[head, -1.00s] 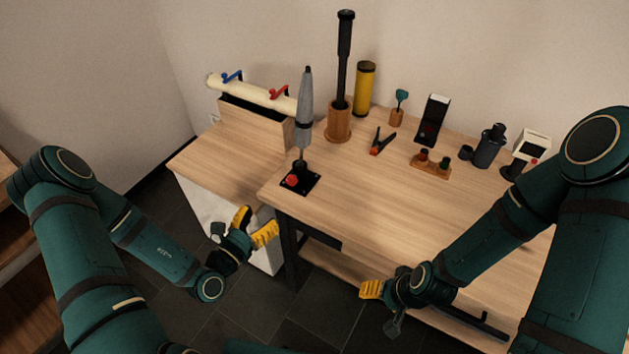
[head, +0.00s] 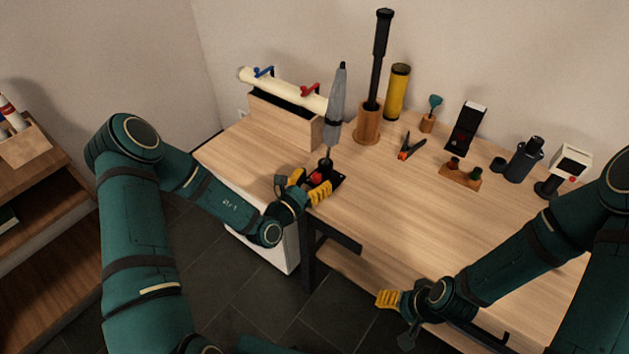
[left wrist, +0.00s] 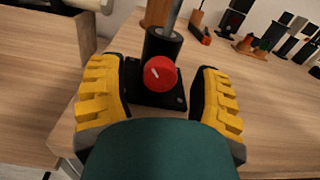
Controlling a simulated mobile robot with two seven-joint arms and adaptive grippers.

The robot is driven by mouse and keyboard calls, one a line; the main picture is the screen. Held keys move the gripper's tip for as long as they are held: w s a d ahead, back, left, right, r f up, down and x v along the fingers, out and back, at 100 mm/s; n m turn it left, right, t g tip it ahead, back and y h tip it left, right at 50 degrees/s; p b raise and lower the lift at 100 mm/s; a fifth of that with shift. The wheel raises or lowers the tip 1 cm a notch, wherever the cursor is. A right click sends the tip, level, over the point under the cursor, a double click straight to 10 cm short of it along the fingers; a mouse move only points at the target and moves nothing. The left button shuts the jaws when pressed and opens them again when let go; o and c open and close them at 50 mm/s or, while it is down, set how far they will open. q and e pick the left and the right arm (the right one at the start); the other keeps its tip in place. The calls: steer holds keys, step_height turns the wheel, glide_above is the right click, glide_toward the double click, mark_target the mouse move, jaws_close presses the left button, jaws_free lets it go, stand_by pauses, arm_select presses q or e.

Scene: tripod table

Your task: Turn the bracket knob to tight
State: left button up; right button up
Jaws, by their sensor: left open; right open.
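The bracket knob (head: 316,178) is a round red knob on a black bracket (head: 338,181) at the table's left front corner. In the left wrist view the red knob (left wrist: 159,73) carries a short white mark and sits in front of the black socket (left wrist: 163,43) and plate. A grey closed umbrella (head: 336,110) stands upright in the bracket. My left gripper (head: 307,188) is open, with its yellow fingers on either side of the knob and a gap to it on both sides. My right gripper (head: 396,306) is open and empty, low in front of the table's front edge.
Behind the bracket stand a wooden cup (head: 367,125) with a black tube, a yellow cylinder (head: 397,92) and a clamp (head: 410,146). A wooden box (head: 285,120) with a cream pipe is at left. The table's middle is clear.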

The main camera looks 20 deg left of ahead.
arm_select(q)
steer(key=shift+w, duration=0.15)
jaws_close()
steer(key=shift+r, duration=0.1)
steer(key=m+p, duration=0.3)
steer(key=shift+d+r, duration=0.1)
steer(key=m+p, duration=0.1)
steer(key=m, duration=0.1)
steer(key=shift+m, duration=0.4)
steer(key=shift+m+p, duration=0.4)
steer(key=shift+m, duration=0.4)
